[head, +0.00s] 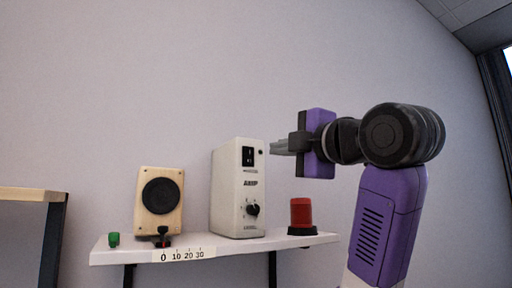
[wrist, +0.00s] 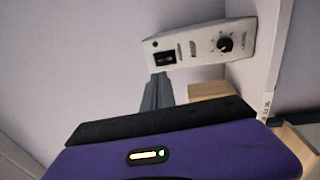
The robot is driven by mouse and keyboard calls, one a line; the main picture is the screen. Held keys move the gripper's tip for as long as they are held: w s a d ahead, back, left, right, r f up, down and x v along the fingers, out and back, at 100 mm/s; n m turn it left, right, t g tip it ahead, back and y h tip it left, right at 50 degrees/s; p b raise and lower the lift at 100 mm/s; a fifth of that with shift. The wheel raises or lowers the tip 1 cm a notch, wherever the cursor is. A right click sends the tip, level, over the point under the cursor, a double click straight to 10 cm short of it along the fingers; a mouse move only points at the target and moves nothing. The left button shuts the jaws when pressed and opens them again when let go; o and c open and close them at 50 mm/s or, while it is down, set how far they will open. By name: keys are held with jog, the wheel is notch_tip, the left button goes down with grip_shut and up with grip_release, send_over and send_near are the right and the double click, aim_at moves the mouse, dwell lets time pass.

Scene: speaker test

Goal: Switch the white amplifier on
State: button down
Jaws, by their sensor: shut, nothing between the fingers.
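The white amplifier (head: 226,190) stands upright on a white shelf (head: 225,246) in the head view. Its front has a black rocker switch (head: 248,156) near the top and a black knob (head: 253,209) lower down. My gripper (head: 272,148) is shut and empty, level with the switch and just right of the amplifier in the head view. In the wrist view the amplifier (wrist: 207,45) lies across the top, and my gripper's fingertips (wrist: 157,78) show just below the switch (wrist: 165,58). I cannot tell whether they touch the amplifier. The switch's position is too small to read.
A wooden speaker (head: 159,204) with a black cone stands left of the amplifier. A green object (head: 114,239) sits at the shelf's left end, a red cylinder (head: 301,213) on a black base at its right. A number scale (head: 184,255) runs along the front edge.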

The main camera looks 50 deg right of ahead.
aim_at(250, 151)
jog(key=p+x, duration=0.4)
jog(key=x, duration=0.6)
jog(key=shift+w+d, duration=0.1)
